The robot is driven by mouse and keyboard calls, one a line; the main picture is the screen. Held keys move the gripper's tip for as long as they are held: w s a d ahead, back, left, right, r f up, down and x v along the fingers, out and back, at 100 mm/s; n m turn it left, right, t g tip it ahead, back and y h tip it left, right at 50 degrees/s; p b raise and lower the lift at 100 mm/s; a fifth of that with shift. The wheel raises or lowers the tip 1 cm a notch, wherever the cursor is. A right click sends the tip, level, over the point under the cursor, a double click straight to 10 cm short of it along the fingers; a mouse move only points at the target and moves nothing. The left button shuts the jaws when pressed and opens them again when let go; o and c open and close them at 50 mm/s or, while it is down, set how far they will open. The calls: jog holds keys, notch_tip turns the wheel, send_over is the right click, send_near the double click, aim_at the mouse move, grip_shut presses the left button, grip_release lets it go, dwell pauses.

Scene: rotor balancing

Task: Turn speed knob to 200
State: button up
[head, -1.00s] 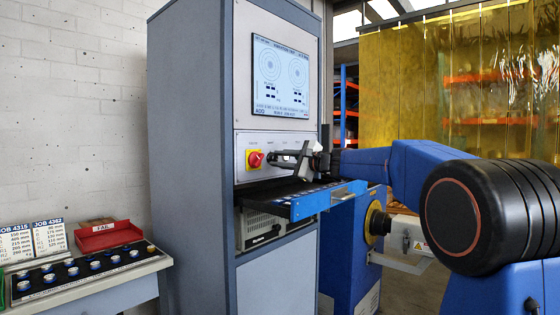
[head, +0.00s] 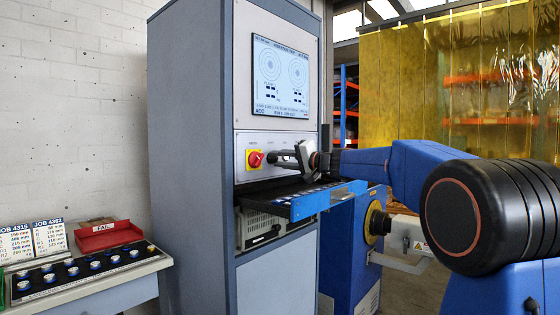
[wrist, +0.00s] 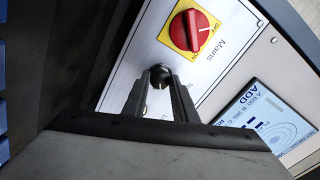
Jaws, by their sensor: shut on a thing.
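A small dark round knob (wrist: 160,78) sits on the light control panel (wrist: 128,72), beside the red Mains switch, in the wrist view. My gripper (wrist: 161,82) is shut on this knob, one finger on each side. In the head view my gripper (head: 274,157) reaches the panel from the right and hides the knob. The knob's scale and its pointer cannot be read.
The red rotary switch on a yellow plate (head: 254,159) is just left of my gripper. A screen (head: 281,76) is above. A blue-fronted drawer (head: 322,200) with small items juts out just below my gripper.

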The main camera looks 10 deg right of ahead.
jog(key=shift+f+n, duration=0.15)
jog(key=shift+n, duration=1.45)
jog(key=o, duration=1)
jog(key=shift+o, duration=0.2)
jog(key=shift+s+d, duration=0.35)
jog(key=shift+s, duration=0.1)
jog(key=v, duration=1.6)
jog(key=shift+s, duration=0.2)
jog(key=shift+d, duration=0.1)
